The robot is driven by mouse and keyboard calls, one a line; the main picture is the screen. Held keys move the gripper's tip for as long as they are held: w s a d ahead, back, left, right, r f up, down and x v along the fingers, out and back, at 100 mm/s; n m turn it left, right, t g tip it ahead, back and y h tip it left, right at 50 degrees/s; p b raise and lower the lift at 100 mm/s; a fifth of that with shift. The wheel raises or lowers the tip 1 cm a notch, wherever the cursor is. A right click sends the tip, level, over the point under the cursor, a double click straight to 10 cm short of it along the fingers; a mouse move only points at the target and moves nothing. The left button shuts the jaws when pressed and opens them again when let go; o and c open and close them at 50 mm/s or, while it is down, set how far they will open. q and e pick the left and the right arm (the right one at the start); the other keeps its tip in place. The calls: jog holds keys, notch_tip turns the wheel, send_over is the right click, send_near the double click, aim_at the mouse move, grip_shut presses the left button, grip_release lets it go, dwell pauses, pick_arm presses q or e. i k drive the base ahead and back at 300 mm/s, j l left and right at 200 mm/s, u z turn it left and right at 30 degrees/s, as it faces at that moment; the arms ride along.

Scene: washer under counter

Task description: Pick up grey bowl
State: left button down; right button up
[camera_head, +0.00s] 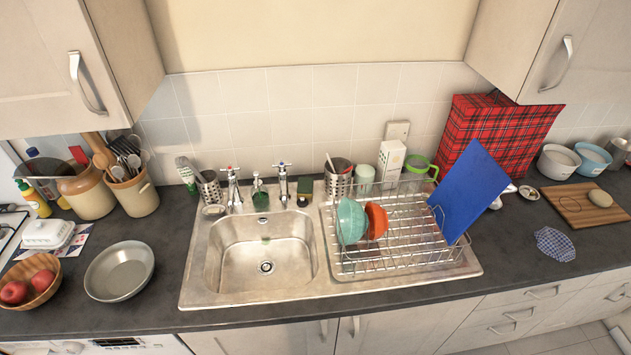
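A shallow, round grey metal bowl (119,271) sits upright and empty on the dark counter, left of the sink and near the front edge. Two lighter deep bowls stand at the far right: an off-white one (557,163) and a pale one with a bluish inside (592,161). Neither of my grippers is in the camera_head view, so their distance from the bowls and their state cannot be seen.
A wooden bowl of red apples (46,284) is close left of the grey bowl. The steel sink (262,250) is to its right. A dish rack (395,255) holds a teal bowl, an orange bowl and a blue board. Utensil pots (135,195) stand behind the grey bowl.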

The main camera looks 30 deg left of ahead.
aim_at(124, 269)
jog(key=u, duration=2.6)
